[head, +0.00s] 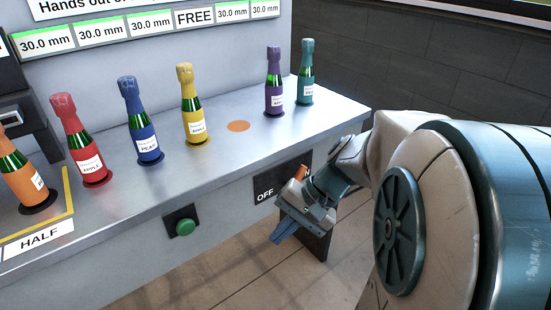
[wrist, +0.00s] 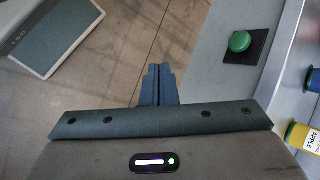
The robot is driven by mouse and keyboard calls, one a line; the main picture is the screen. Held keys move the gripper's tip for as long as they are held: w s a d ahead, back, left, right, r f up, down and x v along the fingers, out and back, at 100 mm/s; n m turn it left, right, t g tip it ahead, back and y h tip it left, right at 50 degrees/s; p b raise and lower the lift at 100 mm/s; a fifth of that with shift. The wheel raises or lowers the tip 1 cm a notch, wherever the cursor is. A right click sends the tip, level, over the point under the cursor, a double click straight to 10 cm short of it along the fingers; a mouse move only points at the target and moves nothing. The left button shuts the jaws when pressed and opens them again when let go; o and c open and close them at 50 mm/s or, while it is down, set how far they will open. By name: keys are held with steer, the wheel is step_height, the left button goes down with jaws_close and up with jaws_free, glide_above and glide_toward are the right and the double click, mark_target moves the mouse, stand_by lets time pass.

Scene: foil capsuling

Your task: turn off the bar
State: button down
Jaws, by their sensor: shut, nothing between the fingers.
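A dark panel (head: 267,192) marked "OFF" is on the front face of the counter, in the head view. A small orange part (head: 303,172) shows at its right, just above my wrist; my arm hides much of that area, so I cannot tell its full shape. My gripper (head: 284,233) is in front of and below the panel, pointing down and left. Its blue fingers are together and empty, and they also show shut in the wrist view (wrist: 158,72). It appears apart from the panel.
A green button (head: 185,227) on a black plate is on the counter front, left of the panel. Several foil-topped bottles, such as the yellow one (head: 194,110), stand on the counter (head: 215,160) above. An orange disc (head: 238,126) marks a bare spot. The floor below is clear.

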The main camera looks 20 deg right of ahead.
steer(key=w+d+f+m+t+y+b, duration=0.5)
steer(key=w+d+f+m+t+b, duration=0.25)
steer(key=w+d+b, duration=0.2)
steer(key=d+f+m+t+h+b, duration=0.1)
steer(key=d+t, duration=0.3)
steer(key=d, duration=0.4)
steer(key=w+d+f+m+t+h+b, duration=0.1)
steer(key=d+f+m+t+b, duration=0.1)
steer(key=d, duration=0.5)
steer(key=shift+d+f+m+t+h+b, duration=0.2)
steer(key=shift+d+m+t+h+b, duration=0.2)
steer(key=shift+m+t+b, duration=0.65)
steer(key=shift+w+a+n, duration=0.1)
steer(key=shift+w+n, duration=0.05)
steer(key=shift+n, duration=0.15)
steer(key=s+a+r+b+x, duration=0.1)
steer(key=a+r+b+x, duration=0.1)
steer(key=x, duration=1)
steer(key=shift+w+a, duration=0.15)
steer(key=shift+a, duration=0.05)
